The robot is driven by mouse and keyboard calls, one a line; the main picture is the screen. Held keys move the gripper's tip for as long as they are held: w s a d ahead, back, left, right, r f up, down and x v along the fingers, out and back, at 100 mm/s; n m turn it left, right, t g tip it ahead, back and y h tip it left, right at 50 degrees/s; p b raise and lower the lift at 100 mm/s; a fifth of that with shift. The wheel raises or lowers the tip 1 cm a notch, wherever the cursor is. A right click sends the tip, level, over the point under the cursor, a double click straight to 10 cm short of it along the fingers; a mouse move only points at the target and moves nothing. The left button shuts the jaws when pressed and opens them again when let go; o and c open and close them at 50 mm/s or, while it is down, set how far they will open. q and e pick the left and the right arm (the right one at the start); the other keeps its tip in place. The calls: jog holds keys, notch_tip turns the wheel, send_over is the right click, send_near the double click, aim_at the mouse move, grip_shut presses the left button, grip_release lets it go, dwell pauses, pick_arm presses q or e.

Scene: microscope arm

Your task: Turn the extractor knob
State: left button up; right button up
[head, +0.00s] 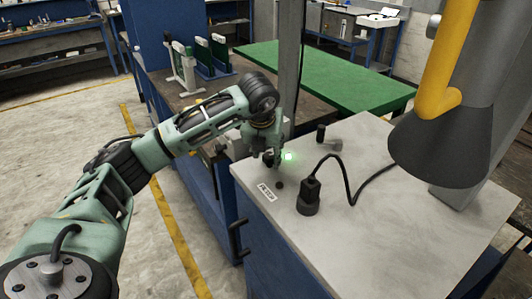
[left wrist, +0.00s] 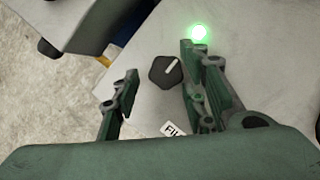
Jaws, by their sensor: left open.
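The knob (left wrist: 166,72) is dark, many-sided and has a pale pointer line; in the left wrist view it sits on the light grey bench top. My left gripper (left wrist: 160,62) is open, with one finger on each side of the knob. The right finger is close to it; a gap shows at the left finger. I cannot tell whether either touches. In the head view my left gripper (head: 270,157) is low over the near left corner of the bench and hides most of the knob. My right gripper is not in view.
A green light (head: 288,156) glows beside the gripper. A white label (head: 266,192) and a black plug with cable (head: 308,198) are nearby on the bench top (head: 375,240). A dark hood (head: 440,145) on a yellow arm (head: 452,55) hangs at right.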

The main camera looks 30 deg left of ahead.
pick_arm(q)
jog(key=v, duration=1.1)
